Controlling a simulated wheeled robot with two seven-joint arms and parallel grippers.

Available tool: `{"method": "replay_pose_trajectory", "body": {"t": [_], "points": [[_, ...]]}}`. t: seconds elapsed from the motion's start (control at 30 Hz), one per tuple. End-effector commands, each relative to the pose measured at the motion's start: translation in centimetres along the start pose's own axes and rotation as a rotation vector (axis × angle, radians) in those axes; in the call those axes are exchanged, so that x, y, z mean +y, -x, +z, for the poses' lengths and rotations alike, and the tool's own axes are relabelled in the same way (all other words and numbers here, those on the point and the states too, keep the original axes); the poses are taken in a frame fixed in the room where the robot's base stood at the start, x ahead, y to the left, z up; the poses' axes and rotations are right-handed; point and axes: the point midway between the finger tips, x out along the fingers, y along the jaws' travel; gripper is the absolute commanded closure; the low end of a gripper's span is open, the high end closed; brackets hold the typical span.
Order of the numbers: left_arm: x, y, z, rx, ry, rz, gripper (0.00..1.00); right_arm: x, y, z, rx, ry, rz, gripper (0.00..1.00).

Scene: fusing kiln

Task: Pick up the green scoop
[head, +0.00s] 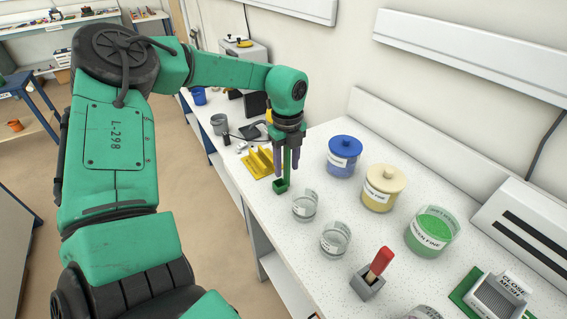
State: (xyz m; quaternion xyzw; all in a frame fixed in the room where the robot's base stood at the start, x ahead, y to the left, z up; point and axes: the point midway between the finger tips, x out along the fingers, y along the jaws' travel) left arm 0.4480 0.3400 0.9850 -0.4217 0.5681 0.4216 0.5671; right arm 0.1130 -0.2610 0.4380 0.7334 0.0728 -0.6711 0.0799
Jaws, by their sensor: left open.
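The green scoop (281,186) stands upright near the left edge of the white counter, with its small square cup low and its thin handle rising from it. My left gripper (287,166) points down over it, with its jaws open. The scoop's handle shows between the two fingers, and the cup is below the fingertips. I cannot tell whether either finger touches the handle. The handle's top is hidden by the gripper. My right gripper is not in view.
A yellow rack (257,164) sits just left of the scoop. Two clear glass cups (305,206) (335,239) stand in front. Blue (343,157), yellow (380,189) and green (430,234) jars stand to the right. A red-handled tool (380,262) stands in a grey holder (367,283).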

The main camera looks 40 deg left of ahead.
Motion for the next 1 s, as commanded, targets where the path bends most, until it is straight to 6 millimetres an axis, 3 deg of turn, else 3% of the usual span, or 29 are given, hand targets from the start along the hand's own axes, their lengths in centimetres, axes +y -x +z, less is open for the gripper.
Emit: {"method": "replay_pose_trajectory", "body": {"t": [0.03,0.17,0.5,0.67,0.77,1.0], "points": [[0.0,0.0,0.0,0.0,0.0,0.0,0.5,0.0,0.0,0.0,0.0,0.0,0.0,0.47],[0.0,0.0,0.0,0.0,0.0,0.0,1.0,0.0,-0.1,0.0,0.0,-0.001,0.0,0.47],[0.0,0.1,0.0,0.0,0.0,-0.001,1.0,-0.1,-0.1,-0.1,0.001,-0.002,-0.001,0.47],[-0.1,1.1,0.1,-0.001,0.001,-0.003,1.0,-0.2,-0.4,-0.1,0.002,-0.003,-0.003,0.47],[-0.1,3.0,0.1,-0.003,0.002,-0.006,1.0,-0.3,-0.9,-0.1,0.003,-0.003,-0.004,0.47],[-0.1,11.9,0.1,-0.006,0.002,-0.007,1.0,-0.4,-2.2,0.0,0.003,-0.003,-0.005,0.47]]}}
